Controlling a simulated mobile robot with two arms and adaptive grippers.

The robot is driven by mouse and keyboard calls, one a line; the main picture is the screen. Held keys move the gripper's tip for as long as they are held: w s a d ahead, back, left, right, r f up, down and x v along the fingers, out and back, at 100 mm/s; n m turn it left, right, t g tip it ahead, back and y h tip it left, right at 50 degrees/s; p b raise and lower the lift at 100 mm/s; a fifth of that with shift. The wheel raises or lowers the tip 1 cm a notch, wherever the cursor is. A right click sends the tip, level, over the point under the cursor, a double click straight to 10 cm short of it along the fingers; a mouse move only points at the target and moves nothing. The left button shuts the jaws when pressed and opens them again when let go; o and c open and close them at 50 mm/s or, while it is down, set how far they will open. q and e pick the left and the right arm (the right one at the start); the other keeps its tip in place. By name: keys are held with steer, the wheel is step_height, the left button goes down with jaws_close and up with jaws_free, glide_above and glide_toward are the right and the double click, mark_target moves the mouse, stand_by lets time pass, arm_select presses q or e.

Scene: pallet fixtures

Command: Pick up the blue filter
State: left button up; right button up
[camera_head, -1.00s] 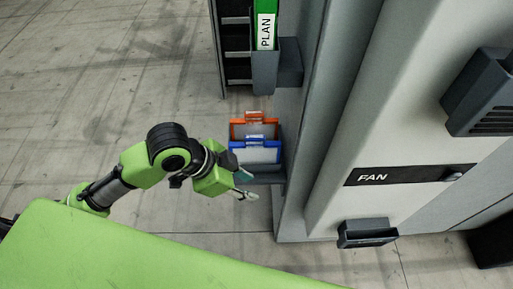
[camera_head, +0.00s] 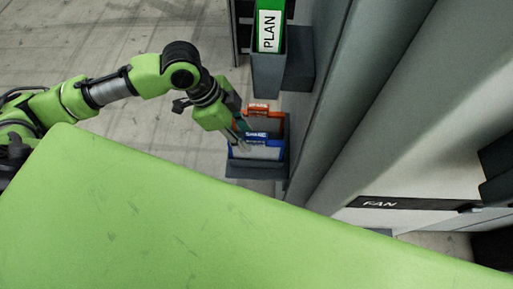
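The blue filter (camera_head: 262,152), a pale panel in a blue frame with a handle on top, stands upright in a dark grey holder (camera_head: 258,170). An orange-framed filter (camera_head: 272,117) stands right behind it in the same holder. My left gripper (camera_head: 243,136) points down at the left side of the blue filter, close to its top edge. Its fingers are small and partly blend with the filters, so I cannot tell whether they touch it or how far apart they are. My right gripper is not in view.
The holder is against a tall grey cabinet wall (camera_head: 345,110). Above it, a green PLAN binder (camera_head: 269,30) sits in a dark pocket (camera_head: 267,75). A FAN label (camera_head: 380,203) is on the cabinet at right. Free floor lies left of the holder. My green body fills the foreground.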

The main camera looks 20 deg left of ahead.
mark_target(256, 148)
arm_select(q)
steer(key=shift+x, duration=1.2)
steer(key=shift+w+f, duration=0.25)
steer(key=p+x, duration=0.2)
steer(key=x, duration=0.2)
steer(key=shift+d, duration=0.15)
steer(key=shift+d+f, duration=0.15)
steer(key=shift+f, duration=0.25)
steer(key=shift+w+f, duration=0.1)
steer(key=shift+f, duration=0.1)
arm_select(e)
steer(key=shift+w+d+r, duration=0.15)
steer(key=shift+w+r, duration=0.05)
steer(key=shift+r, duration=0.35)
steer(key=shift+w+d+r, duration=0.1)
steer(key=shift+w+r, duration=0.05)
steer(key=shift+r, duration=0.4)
arm_select(q)
jaws_close()
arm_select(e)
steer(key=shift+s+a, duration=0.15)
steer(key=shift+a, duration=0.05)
